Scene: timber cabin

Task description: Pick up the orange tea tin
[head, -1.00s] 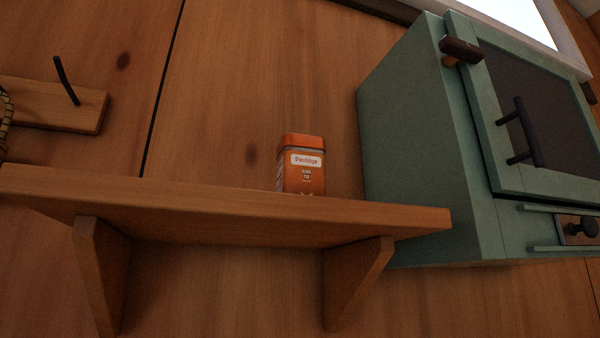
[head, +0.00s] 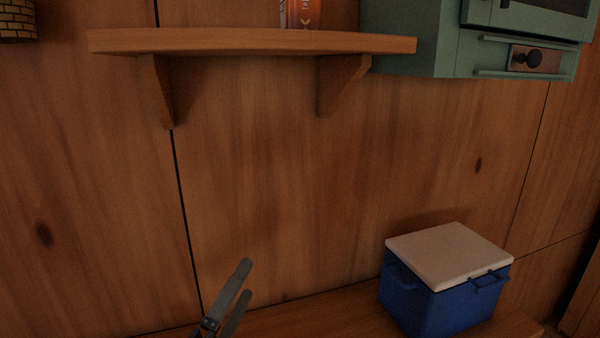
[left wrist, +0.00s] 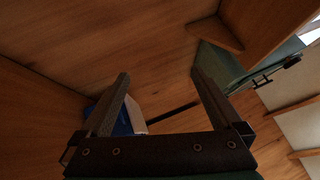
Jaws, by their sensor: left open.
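The orange tea tin (head: 302,14) stands on the wooden wall shelf (head: 250,42). Only its lower part shows, cut off by the top edge of the head view. My left gripper (head: 241,283) is low in the head view, well below the shelf and apart from the tin. In the left wrist view its two fingers (left wrist: 160,82) are spread with nothing between them. The tin is not seen in the left wrist view. My right gripper is not in view.
A green cabinet (head: 430,40) hangs just right of the shelf. A blue box with a pale lid (head: 450,255) stands on a wooden surface (head: 290,318) at lower right. A woven basket (head: 17,22) shows at upper left. The wall below the shelf is bare.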

